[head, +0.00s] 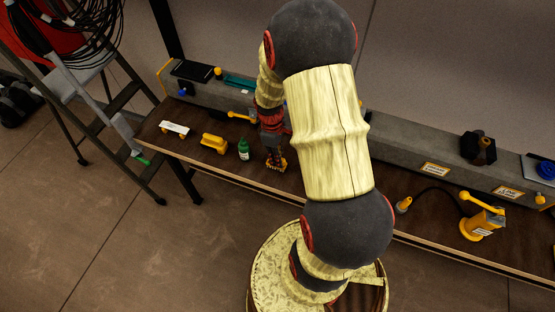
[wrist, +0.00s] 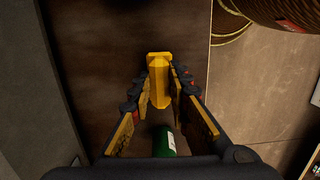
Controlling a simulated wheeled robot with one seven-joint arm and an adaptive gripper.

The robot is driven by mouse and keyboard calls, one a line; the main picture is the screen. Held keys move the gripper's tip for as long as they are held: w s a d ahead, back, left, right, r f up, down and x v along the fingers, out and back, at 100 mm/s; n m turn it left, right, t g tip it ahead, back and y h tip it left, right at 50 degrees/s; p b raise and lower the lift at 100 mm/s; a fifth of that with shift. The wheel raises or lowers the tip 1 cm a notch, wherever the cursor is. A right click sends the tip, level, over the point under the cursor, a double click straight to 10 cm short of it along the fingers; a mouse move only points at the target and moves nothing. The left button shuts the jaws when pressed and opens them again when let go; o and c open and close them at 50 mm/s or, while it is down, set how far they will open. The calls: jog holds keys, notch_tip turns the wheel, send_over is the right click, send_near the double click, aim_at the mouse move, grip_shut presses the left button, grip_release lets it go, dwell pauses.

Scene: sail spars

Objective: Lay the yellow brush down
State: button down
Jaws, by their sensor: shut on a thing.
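A yellow block-like piece (wrist: 158,78), which I take for the yellow brush, is between the fingertips of my gripper (wrist: 159,98) in the wrist view. The fingers are closed in on its sides. Its bristles do not show, and I cannot tell whether it touches the bench. In the head view my gripper (head: 275,162) points down low over the dark bench (head: 190,148), right of a green bottle (head: 244,150). The brush is hard to tell from the yellow finger pads there. The bottle also shows between the finger bases in the wrist view (wrist: 167,140).
A yellow block-like object (head: 214,142) and a white-topped piece (head: 174,128) stand left of the bottle. A grey ledge (head: 400,158) runs behind the bench. A yellow tool (head: 482,222) stands at right. A stepladder (head: 110,110) is left. Bare bench shows between these things.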

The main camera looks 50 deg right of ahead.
jog(key=shift+f, duration=0.45)
jog(key=shift+f, duration=0.1)
jog(key=c, duration=1.7)
grip_release()
